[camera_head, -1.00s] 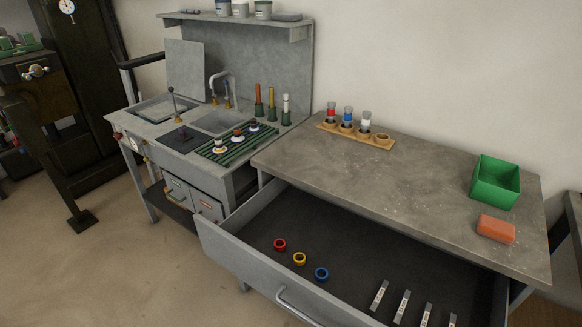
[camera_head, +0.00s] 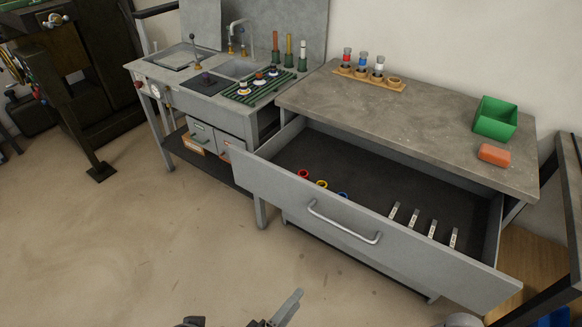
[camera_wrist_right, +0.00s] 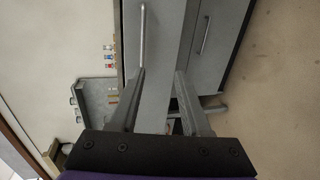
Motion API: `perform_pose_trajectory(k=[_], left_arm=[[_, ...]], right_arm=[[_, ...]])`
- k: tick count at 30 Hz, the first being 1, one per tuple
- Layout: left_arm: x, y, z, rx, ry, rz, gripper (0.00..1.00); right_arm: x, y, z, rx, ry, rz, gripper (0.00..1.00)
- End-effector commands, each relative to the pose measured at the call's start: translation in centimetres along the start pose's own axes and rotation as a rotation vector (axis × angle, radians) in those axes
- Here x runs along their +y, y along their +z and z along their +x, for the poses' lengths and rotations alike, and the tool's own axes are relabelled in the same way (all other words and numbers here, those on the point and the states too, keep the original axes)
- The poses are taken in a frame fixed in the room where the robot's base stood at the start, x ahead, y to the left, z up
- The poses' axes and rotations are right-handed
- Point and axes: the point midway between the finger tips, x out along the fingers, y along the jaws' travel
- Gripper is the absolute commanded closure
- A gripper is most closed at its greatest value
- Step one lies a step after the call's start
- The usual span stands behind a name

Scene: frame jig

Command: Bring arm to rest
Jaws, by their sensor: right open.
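My right gripper (camera_head: 286,308) shows at the bottom edge of the head view, partly cut off, above the bare floor in front of the drawer. In the right wrist view its two fingers (camera_wrist_right: 160,78) stand apart with nothing between them. The grey drawer front (camera_head: 345,222) with its bar handle (camera_head: 343,223) lies beyond the gripper, and the handle also shows in the wrist view (camera_wrist_right: 142,35). The gripper looks clear of both. My left gripper is not in view.
The drawer stands open under the grey worktop (camera_head: 420,125). It holds several labelled strips (camera_head: 413,218) and coloured rings (camera_head: 303,174). The floor (camera_head: 140,250) at left is clear.

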Motion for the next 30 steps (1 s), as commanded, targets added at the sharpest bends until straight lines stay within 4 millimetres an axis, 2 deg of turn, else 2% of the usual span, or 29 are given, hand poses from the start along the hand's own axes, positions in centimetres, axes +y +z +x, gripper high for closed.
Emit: perform_pose_trajectory(k=[1,6,8,12,15,18,24,30], left_arm=[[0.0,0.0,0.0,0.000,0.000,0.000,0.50],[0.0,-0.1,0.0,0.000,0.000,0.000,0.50],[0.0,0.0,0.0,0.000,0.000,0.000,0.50],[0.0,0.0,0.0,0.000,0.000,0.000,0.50],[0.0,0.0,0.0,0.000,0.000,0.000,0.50],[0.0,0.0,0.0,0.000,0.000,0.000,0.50],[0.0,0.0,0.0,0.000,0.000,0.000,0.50],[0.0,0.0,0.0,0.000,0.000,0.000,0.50]], right_arm=[[-0.1,1.1,1.6,-0.031,-0.050,-0.004,0.53],[-1.2,4.0,5.3,-0.099,-0.247,0.013,0.53],[-1.7,5.3,6.5,-0.126,-0.327,0.034,0.53],[-2.8,9.3,8.5,-0.192,-0.539,0.138,0.53],[-3.5,12.2,8.9,-0.238,-0.702,0.278,0.53],[-3.8,14.2,8.5,-0.265,-0.826,0.440,0.53],[-3.3,16.1,7.6,-0.289,-0.953,0.735,0.53],[-2.0,17.2,7.0,-0.292,-0.995,1.008,0.53]])
